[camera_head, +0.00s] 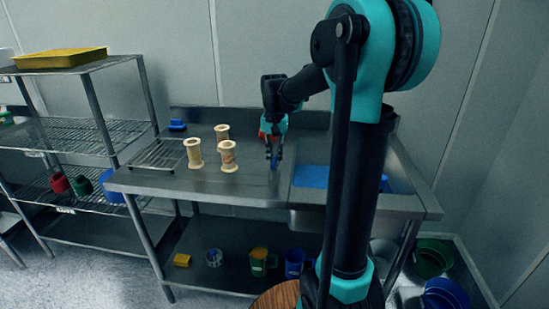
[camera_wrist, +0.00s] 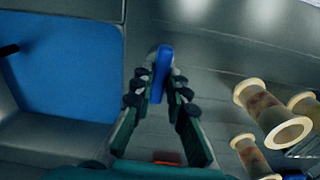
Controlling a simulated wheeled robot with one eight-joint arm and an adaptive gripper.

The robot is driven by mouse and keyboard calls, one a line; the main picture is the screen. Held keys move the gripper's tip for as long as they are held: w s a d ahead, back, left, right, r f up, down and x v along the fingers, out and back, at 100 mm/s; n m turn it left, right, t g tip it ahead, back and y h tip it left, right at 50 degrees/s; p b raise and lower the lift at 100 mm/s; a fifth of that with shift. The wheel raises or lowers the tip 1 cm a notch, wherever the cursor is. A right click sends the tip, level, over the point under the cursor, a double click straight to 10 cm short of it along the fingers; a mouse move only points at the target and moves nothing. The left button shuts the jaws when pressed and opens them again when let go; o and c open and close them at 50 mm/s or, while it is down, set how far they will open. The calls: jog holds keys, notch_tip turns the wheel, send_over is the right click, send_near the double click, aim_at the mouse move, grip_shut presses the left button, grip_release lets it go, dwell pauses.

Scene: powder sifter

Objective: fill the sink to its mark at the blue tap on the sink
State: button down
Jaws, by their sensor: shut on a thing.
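The sink (camera_head: 302,199) is set into the right part of the steel counter, and a flat blue surface (camera_head: 312,176) shows inside it. That blue surface also shows at the left of the wrist view (camera_wrist: 66,65). My gripper (camera_head: 273,155) is low over the counter, just left of the sink. In the wrist view my gripper (camera_wrist: 160,88) is shut on a slim upright blue piece, which looks like the blue tap (camera_wrist: 161,72). My arm hides part of the sink. I cannot make out the fill mark or any stream of water.
Several cream spool-shaped sifters (camera_head: 228,157) stand on the counter left of my gripper, near a wire rack (camera_head: 158,155). A small blue block (camera_head: 177,126) is at the back. A wire shelf unit (camera_head: 75,130) with a yellow tray (camera_head: 60,58) stands at left.

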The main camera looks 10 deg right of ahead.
jog(key=shift+n, duration=0.4)
jog(key=c, duration=1.5)
grip_release()
jog(key=shift+r, duration=0.15)
notch_tip(320, 180, up, 12)
jog(key=shift+s, duration=0.1)
